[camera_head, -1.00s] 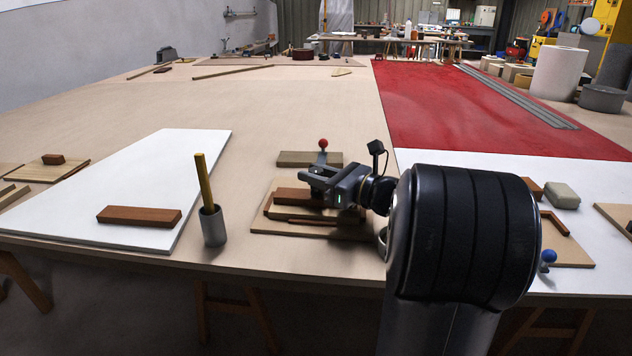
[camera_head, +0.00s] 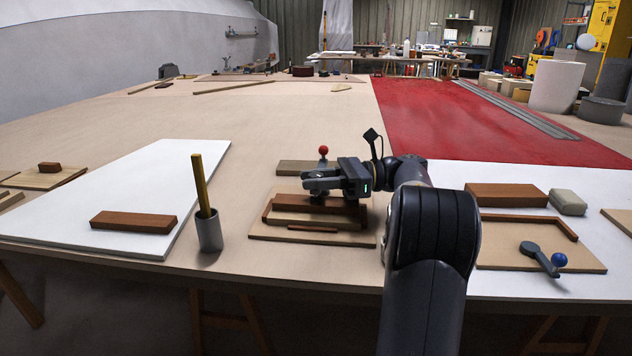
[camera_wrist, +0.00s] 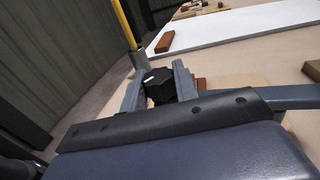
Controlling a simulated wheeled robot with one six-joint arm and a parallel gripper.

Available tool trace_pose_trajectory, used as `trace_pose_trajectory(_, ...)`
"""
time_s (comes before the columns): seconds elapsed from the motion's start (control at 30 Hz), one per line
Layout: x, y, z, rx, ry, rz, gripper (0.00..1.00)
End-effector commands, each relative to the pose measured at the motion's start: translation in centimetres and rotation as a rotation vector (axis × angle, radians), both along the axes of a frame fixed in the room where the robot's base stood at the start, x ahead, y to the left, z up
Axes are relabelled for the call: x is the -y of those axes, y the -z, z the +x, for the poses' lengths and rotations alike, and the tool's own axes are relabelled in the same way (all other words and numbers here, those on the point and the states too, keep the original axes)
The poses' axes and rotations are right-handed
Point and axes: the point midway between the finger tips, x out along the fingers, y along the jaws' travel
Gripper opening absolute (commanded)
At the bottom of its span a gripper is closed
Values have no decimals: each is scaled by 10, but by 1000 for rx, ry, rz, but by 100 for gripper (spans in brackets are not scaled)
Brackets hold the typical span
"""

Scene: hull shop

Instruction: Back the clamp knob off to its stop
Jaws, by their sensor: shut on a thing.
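The clamp knob (camera_wrist: 158,87) is black and faceted, with a small white mark, in the wrist view. My gripper (camera_wrist: 160,90) is shut on it, with one grey finger on each side. In the head view my gripper (camera_head: 316,184) reaches in from the right over a wooden fixture board (camera_head: 262,228) with a red-brown block (camera_head: 290,207) on it. There the knob is mostly hidden under the fingers. I cannot tell how far it is turned.
A grey cup (camera_head: 209,232) with a yellow stick stands left of the fixture. A red-ball lever (camera_head: 323,151) stands behind it. At right a second board (camera_head: 500,256) carries a blue-ball lever (camera_head: 558,260). A white panel (camera_head: 150,190) lies left.

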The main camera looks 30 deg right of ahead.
Motion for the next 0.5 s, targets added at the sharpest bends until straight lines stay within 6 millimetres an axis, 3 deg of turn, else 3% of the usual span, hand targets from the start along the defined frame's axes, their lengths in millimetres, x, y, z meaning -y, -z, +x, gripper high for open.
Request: trace_pose_trajectory(0.5, 0, -1, 0, 2, -34, 3, 6)
